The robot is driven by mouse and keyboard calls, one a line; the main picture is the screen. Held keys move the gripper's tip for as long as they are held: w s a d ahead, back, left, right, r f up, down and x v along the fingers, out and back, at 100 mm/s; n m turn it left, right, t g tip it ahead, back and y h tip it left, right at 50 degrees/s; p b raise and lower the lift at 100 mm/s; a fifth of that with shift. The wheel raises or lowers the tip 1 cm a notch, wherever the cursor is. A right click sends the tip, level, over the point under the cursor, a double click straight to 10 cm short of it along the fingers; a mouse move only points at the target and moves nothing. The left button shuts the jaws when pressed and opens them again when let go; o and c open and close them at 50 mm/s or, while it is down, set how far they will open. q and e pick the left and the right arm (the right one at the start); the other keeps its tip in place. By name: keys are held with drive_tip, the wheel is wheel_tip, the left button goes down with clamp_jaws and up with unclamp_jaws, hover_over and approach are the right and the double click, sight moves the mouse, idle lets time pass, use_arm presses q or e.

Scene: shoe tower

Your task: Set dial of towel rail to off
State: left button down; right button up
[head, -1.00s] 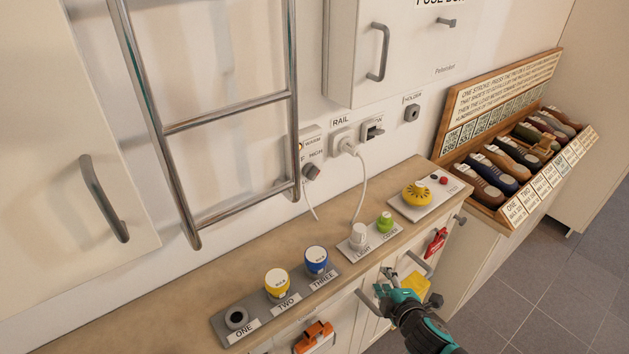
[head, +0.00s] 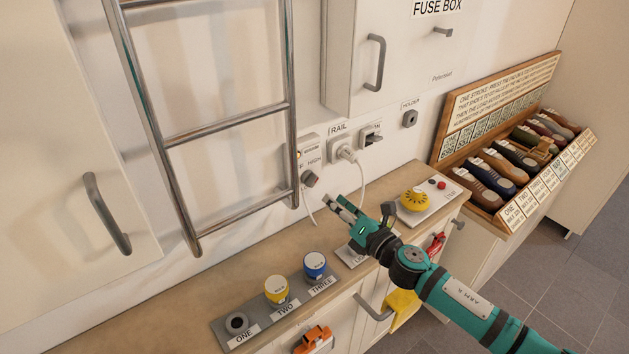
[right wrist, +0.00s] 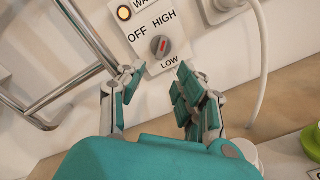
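The towel rail's dial (head: 310,179) is a small dark grey knob on a white wall plate, right of the chrome towel rail (head: 290,95). In the right wrist view the dial (right wrist: 161,46) carries a red mark, with OFF at its upper left, HIGH at its upper right and LOW below. I cannot tell surely which word the mark points to. An amber lamp (right wrist: 124,13) by the WARM label looks lit. My right gripper (head: 338,204) is open and empty, its fingers pointing at the dial, apart from it. It also shows in the right wrist view (right wrist: 158,80). My left gripper is out of view.
A white plug (head: 345,153) with a hanging cord (head: 362,190) is just right of the dial. The fuse box (head: 350,60) hangs above.

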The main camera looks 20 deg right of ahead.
sight(313, 185)
drive_tip(key=p+x, duration=0.1)
drive_tip(key=x, duration=0.7)
drive_tip(key=shift+w+a, duration=0.15)
drive_tip(key=shift+w, duration=0.2)
clamp_jaws()
